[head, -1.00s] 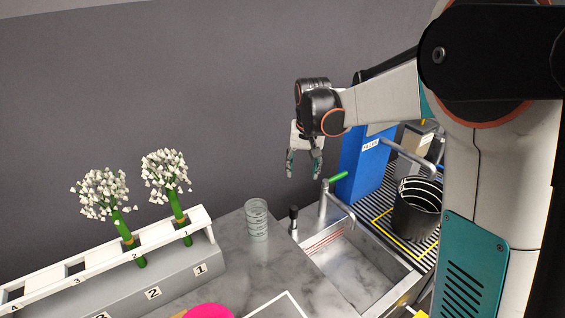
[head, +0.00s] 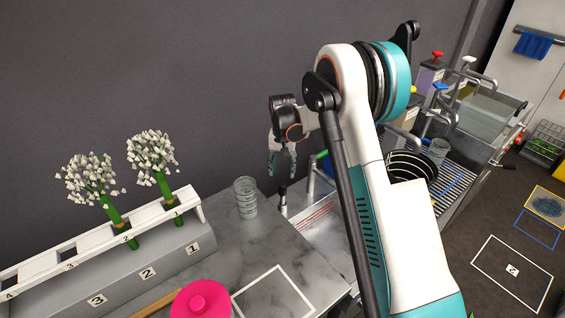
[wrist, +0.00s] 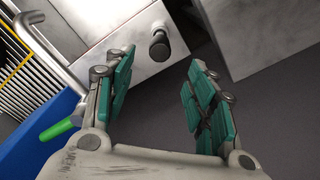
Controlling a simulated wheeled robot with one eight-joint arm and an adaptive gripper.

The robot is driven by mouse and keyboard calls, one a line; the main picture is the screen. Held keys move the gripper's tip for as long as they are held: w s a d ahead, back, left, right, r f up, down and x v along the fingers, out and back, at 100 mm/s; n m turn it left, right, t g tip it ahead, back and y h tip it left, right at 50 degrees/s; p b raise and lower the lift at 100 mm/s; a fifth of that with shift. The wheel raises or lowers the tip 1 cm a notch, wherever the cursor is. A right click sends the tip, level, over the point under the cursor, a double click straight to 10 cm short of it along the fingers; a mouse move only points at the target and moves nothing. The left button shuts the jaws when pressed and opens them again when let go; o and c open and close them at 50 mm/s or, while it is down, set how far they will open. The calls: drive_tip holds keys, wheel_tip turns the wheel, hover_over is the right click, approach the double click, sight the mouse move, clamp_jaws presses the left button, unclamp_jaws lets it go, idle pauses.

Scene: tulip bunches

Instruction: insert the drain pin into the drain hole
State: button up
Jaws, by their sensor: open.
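An upright pin with a dark cap (head: 283,190), which looks like the drain pin, stands at the corner of the sink (head: 318,217). My gripper (head: 282,174) is open and empty, just above this pin in the head view. In the wrist view, the dark round top of the pin (wrist: 159,46) shows between and a little beyond my open gripper's fingertips (wrist: 160,62). The fingers look apart from it. The drain hole is not seen; my arm hides part of the sink.
The tap's green handle (wrist: 58,129) is close beside my gripper. A glass (head: 245,198) stands on the marble counter to the left. A rack (head: 182,240) with two white tulip bunches and a pink lid (head: 200,299) are farther left.

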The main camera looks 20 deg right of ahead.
sight(282, 184)
wheel_tip(282, 184, down, 10)
drive_tip(key=b, duration=0.2)
drive_tip(key=shift+r+b, duration=0.15)
drive_tip(key=shift+b, duration=0.25)
drive_tip(key=shift+c, duration=0.3)
clamp_jaws()
